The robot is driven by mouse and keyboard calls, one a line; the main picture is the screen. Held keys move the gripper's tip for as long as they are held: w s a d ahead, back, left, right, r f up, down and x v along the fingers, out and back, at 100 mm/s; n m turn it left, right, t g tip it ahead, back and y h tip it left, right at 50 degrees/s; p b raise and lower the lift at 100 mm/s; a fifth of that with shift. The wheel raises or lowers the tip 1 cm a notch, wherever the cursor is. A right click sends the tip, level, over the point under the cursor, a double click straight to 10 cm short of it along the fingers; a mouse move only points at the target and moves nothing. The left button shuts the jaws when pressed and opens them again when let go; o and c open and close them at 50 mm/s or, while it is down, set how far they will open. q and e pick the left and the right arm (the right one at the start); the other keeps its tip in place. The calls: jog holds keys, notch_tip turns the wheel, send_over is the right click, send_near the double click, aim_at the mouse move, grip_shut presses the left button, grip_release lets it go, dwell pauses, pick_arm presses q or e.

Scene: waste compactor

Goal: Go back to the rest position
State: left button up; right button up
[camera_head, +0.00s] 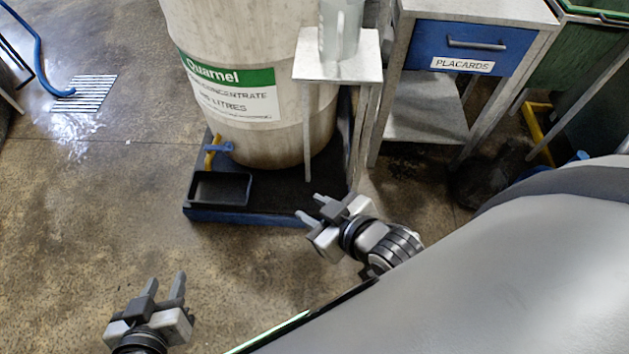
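My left gripper (164,287) is at the lower left over bare floor. Its two fingers point up the picture with a gap between them, and nothing is held. My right gripper (311,208) is near the middle, in front of the drum's blue base. Its fingers point to the upper left, stand apart and hold nothing. Both grippers appear clear of other things.
A large drum (180,30) stands on a blue base (250,217) with a black tray (220,188). A small stand (345,70) holds a jug (340,30). A placards drawer table (470,46) is right. Floor at left is open, with a drain (85,93) and blue hose (38,60).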

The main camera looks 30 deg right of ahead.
jog(key=shift+s+a+f+m, duration=0.2)
jog(key=shift+s+a+m, duration=0.25)
jog(key=shift+m, duration=0.45)
